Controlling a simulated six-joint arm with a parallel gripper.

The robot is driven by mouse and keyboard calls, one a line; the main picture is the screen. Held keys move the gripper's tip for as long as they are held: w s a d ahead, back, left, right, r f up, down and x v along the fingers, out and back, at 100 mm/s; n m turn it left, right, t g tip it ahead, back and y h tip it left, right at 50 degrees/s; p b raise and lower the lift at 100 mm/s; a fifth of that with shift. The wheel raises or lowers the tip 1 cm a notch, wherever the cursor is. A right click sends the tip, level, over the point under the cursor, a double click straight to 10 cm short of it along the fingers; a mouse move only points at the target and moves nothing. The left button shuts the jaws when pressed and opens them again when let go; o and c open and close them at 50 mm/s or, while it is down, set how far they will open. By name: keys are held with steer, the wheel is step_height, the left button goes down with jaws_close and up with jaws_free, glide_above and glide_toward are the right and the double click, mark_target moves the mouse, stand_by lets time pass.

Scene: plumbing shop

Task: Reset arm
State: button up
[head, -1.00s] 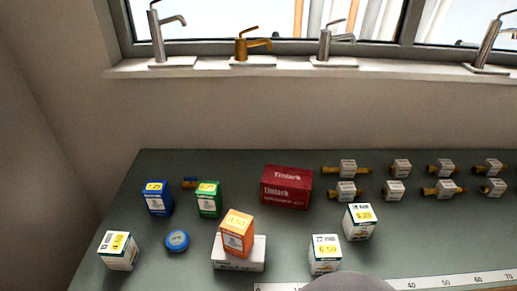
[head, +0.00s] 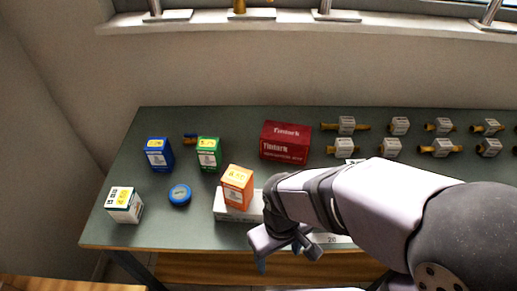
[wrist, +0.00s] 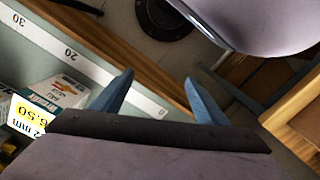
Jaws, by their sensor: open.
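My gripper (head: 287,258) is at the front edge of the grey-green table (head: 108,232), just right of the orange box. In the wrist view my gripper (wrist: 158,92) shows two blue fingers spread apart with nothing between them. Below the fingers lie the table's wooden front edge and the floor. My arm comes in from the lower right of the head view and hides part of the table's front right.
An orange box (head: 237,187) stands on a white box (head: 225,211), close left of my gripper. Blue (head: 159,155), green (head: 208,154), red (head: 285,143) and white (head: 124,205) boxes stand around. A blue round tin (head: 180,195) and several tagged brass fittings (head: 346,125) lie apart.

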steer(key=w+d+r+m, duration=0.1)
steer(key=d+m, duration=0.1)
steer(key=d, duration=0.3)
steer(key=w+d+r+m, duration=0.1)
steer(key=w+d+m, duration=0.1)
steer(key=d, duration=0.3)
steer(key=shift+w+m+t, duration=0.25)
steer(key=shift+m+t, duration=0.05)
steer(key=shift+m, duration=0.5)
